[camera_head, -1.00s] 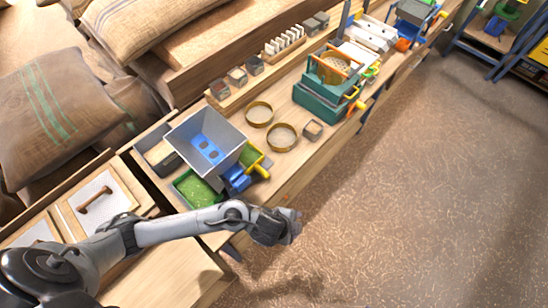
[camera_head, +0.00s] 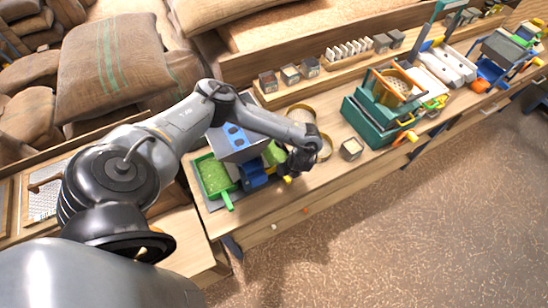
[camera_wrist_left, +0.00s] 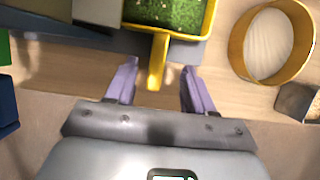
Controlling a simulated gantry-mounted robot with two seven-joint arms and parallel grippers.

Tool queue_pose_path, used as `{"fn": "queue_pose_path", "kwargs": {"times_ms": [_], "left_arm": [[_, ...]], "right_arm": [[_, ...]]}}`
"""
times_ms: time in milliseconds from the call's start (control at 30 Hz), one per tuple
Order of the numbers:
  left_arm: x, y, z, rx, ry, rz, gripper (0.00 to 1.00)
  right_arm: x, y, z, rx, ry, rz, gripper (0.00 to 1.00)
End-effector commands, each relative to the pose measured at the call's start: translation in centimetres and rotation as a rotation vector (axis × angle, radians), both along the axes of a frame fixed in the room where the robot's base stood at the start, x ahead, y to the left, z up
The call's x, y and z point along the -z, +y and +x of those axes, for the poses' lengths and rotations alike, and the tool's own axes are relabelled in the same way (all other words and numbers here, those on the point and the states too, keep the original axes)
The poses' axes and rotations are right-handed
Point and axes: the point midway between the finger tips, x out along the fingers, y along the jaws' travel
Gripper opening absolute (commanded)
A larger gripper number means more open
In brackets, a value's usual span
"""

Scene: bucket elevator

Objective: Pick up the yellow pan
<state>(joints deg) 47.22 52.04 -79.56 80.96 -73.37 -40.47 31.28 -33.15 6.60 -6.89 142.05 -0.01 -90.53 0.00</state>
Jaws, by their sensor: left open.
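The yellow pan (camera_wrist_left: 212,22) shows at the top of the left wrist view, with green grainy contents and a short yellow handle pointing toward me. My left gripper (camera_wrist_left: 159,72) is open, and the handle lies between its two fingers in that view, with gaps on both sides. I cannot tell whether the fingers are at handle height. In the head view, my left gripper (camera_head: 298,165) is over the pan and hides most of it; a bit of its yellow handle (camera_head: 287,179) shows. My right gripper is not in view.
Beside the pan are a blue part (camera_head: 253,175), a green pan (camera_head: 213,176) and a grey hopper (camera_head: 232,142). A brass ring sieve (camera_wrist_left: 273,70) and a small box (camera_head: 351,149) are to the right. The bench's front strip is clear.

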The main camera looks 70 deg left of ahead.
Motion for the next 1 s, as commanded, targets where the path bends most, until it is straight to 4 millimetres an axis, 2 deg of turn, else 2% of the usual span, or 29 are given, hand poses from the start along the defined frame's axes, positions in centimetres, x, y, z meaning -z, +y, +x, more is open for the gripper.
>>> {"fn": "queue_pose_path", "kwargs": {"times_ms": [100, 367, 700, 1000], "left_arm": [[1.2, 0.4, -0.1, 0.0, 0.0, 0.0, 0.53], [2.6, 1.0, -0.2, 0.001, 0.0, 0.001, 0.53], [6.2, 2.5, -0.4, 0.003, -0.001, -0.001, 0.53], [6.5, 2.7, -0.4, 0.003, -0.002, -0.001, 0.53]], "right_arm": [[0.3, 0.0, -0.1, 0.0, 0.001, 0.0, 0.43], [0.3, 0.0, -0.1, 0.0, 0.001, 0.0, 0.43], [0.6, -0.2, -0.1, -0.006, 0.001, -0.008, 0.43], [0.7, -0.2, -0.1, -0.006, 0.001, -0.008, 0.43]]}}
